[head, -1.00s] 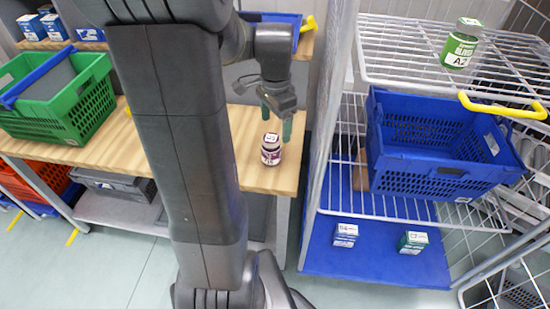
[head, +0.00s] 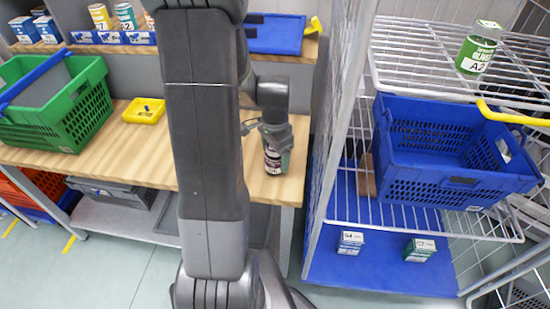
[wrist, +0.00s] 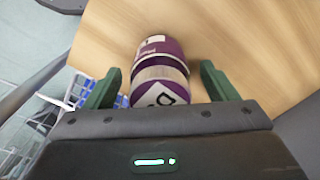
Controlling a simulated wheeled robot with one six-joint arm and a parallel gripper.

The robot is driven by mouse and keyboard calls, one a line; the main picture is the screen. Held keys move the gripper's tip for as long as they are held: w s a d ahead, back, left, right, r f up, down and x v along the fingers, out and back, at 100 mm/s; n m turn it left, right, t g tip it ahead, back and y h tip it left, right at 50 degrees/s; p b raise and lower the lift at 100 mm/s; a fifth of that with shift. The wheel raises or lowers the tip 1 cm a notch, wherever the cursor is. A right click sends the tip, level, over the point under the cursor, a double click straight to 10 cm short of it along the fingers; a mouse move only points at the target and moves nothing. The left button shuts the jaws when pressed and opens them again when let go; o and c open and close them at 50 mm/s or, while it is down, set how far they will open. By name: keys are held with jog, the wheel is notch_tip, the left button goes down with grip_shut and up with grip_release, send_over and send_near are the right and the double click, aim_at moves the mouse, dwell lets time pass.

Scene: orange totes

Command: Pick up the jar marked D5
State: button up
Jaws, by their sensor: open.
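A small jar (head: 270,160) with a dark purple lid and a purple and white label stands on the wooden table near its right end. In the wrist view the jar (wrist: 160,72) shows a large "D" on its label; the rest of the mark is hidden by my gripper's body. My gripper (head: 277,150) is at the jar, pointing down, and partly covers it in the head view. In the wrist view my gripper (wrist: 160,84) is open, with one green finger on each side of the jar. Gaps show between the fingers and the jar.
The wooden table (head: 140,165) holds a green crate (head: 75,125) and a small yellow tray (head: 145,110). A white wire rack (head: 345,120) with a blue crate (head: 440,175) and a green-labelled jar (head: 478,50) stands close on the right. A shelf with several cans is behind.

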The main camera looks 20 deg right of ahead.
jog(key=c, duration=1.3)
